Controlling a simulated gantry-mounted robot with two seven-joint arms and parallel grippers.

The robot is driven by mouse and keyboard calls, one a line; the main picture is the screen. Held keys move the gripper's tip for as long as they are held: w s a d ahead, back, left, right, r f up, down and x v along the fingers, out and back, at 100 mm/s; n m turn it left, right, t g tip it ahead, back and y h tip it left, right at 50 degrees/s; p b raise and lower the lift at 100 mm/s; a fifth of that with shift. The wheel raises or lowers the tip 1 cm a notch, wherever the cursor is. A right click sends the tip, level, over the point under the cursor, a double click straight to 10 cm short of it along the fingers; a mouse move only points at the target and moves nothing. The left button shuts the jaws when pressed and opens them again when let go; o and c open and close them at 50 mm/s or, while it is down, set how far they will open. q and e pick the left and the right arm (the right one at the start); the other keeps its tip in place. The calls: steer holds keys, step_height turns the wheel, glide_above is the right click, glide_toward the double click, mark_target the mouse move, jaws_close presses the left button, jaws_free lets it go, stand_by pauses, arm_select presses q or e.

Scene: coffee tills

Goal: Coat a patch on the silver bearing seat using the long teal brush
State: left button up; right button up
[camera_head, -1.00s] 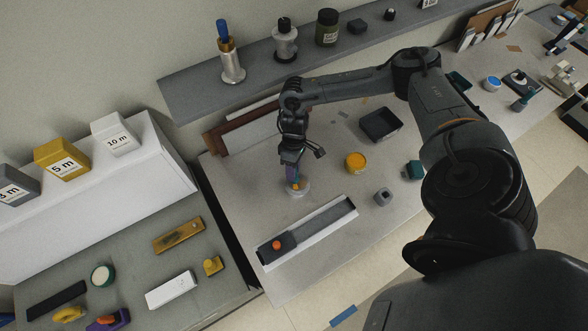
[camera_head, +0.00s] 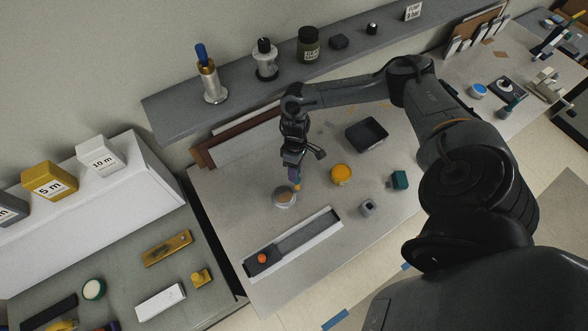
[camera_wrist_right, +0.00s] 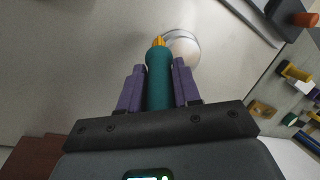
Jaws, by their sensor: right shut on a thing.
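The silver bearing seat (camera_head: 284,197) is a low round disc with a pale rim and a duller middle, lying on the grey table. It also shows in the right wrist view (camera_wrist_right: 187,48), partly hidden by the brush. My right gripper (camera_head: 294,173) is shut on the teal brush (camera_wrist_right: 159,82), whose handle sits between the purple fingers. The brush's yellow-orange tip (camera_head: 297,187) points down beside the seat's upper right rim. I cannot tell whether it touches the rim. Any coated patch is too small to make out. My left gripper is out of view.
A yellow tin (camera_head: 341,174), a small grey block (camera_head: 367,208) and a teal block (camera_head: 399,180) stand right of the seat. A dark tray (camera_head: 366,134) lies behind them. A long white-edged channel (camera_head: 305,235) with an orange knob lies in front.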

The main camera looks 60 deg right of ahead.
steer(key=r+p, duration=0.2)
steer(key=r, duration=0.1)
steer(key=shift+w+a+r, duration=0.2)
steer(key=shift+r, duration=0.05)
step_height(320, 180, up, 2)
steer(key=shift+p, duration=1.15)
steer(key=shift+r, duration=0.2)
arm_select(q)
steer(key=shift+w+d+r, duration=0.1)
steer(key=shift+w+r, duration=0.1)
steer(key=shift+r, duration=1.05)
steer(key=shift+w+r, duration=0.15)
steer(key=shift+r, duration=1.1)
arm_select(e)
steer(key=shift+r, duration=0.75)
steer(key=shift+m, duration=0.3)
